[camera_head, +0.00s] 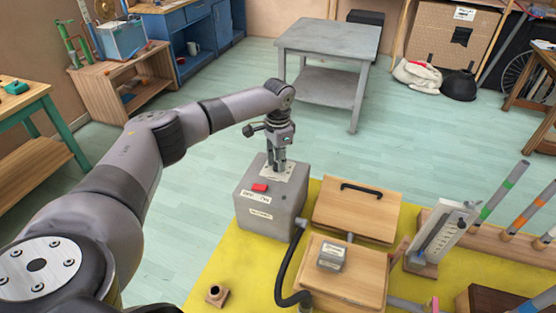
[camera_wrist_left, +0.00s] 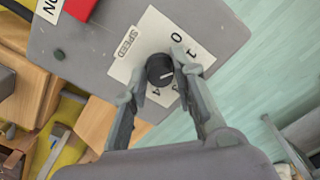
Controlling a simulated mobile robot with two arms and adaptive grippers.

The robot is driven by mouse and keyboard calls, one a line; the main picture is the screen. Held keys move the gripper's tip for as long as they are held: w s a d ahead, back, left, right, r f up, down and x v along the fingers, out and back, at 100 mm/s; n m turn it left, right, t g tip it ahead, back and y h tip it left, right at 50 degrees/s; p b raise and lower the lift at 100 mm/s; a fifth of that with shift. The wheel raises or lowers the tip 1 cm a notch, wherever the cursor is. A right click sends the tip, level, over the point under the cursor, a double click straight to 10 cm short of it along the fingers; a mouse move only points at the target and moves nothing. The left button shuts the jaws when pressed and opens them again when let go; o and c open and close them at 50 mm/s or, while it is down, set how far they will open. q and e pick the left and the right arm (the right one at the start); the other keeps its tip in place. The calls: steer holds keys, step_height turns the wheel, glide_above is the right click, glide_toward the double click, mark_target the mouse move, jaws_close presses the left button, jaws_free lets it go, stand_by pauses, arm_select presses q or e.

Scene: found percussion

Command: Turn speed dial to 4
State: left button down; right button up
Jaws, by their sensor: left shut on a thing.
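The speed dial (camera_wrist_left: 160,69) is a small round black knob on a white plate (camera_wrist_left: 148,35) marked SPEED, with 0, 1 and 4 readable around it. A white line on the knob points to the right in the left wrist view, towards the finger beside it; the numeral there is hidden. The plate sits on top of a grey box (camera_head: 258,215). My left gripper (camera_head: 275,168) points down over the box, and its fingers (camera_wrist_left: 159,78) are shut on the dial from both sides. The dial is hidden in the head view. My right gripper is not in view.
A red button (camera_head: 260,188) sits next to the plate on the box. A black hose (camera_head: 287,270) runs beside the box. Wooden boxes (camera_head: 357,208) stand close to its right on a yellow surface (camera_head: 222,270). A small wooden block (camera_head: 217,295) lies at the front.

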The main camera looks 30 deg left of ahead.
arm_select(q)
steer(key=shift+r+m, duration=0.1)
steer(key=shift+m, duration=0.2)
steer(key=shift+m+p, duration=0.65)
steer(key=shift+m, duration=0.15)
steer(key=m+p, duration=0.1)
steer(key=m, duration=0.1)
steer(key=shift+m, duration=0.3)
steer(key=m, duration=0.2)
steer(key=shift+m+p, duration=0.35)
steer(key=shift+m, duration=0.05)
steer(key=m, duration=0.3)
steer(key=shift+m, duration=0.3)
steer(key=m, duration=1.2)
steer(key=shift+m, duration=0.3)
